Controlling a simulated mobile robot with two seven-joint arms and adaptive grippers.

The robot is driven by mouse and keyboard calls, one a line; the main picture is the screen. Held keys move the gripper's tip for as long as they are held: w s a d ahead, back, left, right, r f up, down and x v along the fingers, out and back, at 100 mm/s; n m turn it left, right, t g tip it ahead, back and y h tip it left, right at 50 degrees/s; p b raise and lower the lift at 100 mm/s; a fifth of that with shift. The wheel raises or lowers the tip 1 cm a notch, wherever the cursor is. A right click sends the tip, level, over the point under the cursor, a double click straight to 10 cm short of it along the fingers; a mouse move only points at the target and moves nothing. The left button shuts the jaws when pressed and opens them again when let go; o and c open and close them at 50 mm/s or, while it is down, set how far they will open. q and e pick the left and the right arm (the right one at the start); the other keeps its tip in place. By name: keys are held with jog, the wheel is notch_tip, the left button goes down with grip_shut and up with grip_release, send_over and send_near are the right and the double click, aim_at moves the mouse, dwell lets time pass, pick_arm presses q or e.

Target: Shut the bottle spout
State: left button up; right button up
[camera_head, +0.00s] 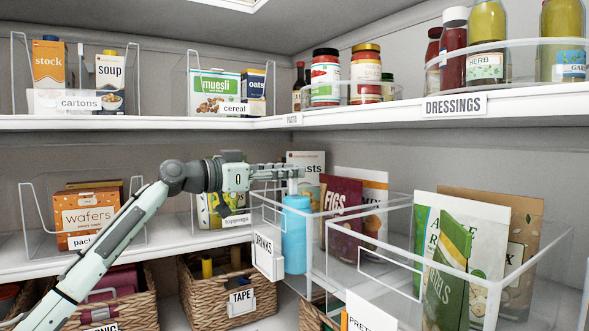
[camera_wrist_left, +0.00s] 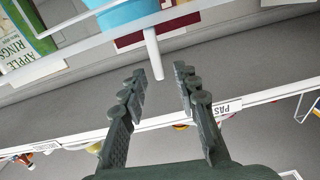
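The blue bottle (camera_head: 295,236) stands in a clear bin marked DRINKS on the middle shelf, in the head view. Its white spout (camera_head: 293,186) sticks up from the top. My left gripper (camera_head: 290,172) is level with the spout's upper end. In the left wrist view, which is turned over, the blue bottle top (camera_wrist_left: 128,12) is at the upper edge and the spout (camera_wrist_left: 153,52) points down from it. The spout's tip appears between the fingertips of my open left gripper (camera_wrist_left: 159,75); I cannot see it touching either finger. My right gripper is not in view.
The DRINKS bin's clear walls (camera_head: 268,255) surround the bottle. A bin with green and white pouches (camera_head: 465,250) stands at right, with a FIGS pouch (camera_head: 341,205) behind. The upper shelf edge (camera_head: 270,122) runs above my arm. Wicker baskets (camera_head: 205,295) sit below.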

pick_arm(q)
jog(key=shift+x, duration=1.05)
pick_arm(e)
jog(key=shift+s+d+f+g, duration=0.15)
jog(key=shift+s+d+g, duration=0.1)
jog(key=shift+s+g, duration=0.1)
pick_arm(q)
jog(key=shift+c, duration=0.5)
grip_shut()
